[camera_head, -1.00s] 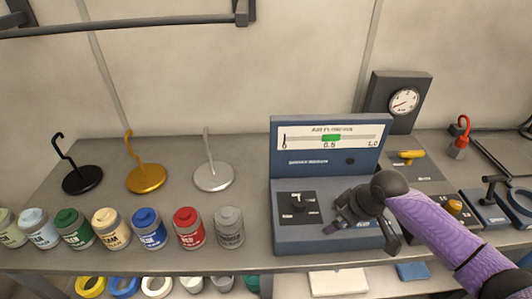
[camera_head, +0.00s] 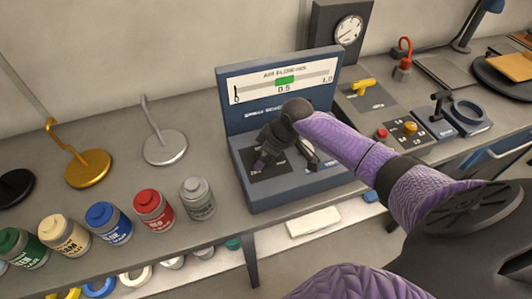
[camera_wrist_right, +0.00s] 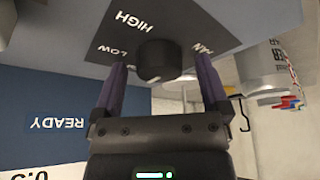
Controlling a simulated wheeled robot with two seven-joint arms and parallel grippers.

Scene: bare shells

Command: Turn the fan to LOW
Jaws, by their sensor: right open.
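The fan knob (camera_wrist_right: 157,60) is a dark round knob on a dark plate (camera_wrist_right: 185,25) in the right wrist view. The plate reads HIGH and LOW, plus a third label ending in "AN". My right gripper (camera_wrist_right: 162,65) is open, its two purple fingers on either side of the knob. I cannot tell whether they touch it, or which label the knob points to. In the head view my right gripper (camera_head: 264,158) is over the left plate of the blue console (camera_head: 290,190) and hides the knob there. My left gripper is not in view.
The console's upright display (camera_head: 285,82) stands behind the gripper. A grey can (camera_head: 198,200), a red can (camera_head: 153,210) and other paint cans stand left of it. A gauge (camera_head: 347,32), a yellow handle (camera_head: 364,87) and a red button (camera_head: 381,134) are to the right.

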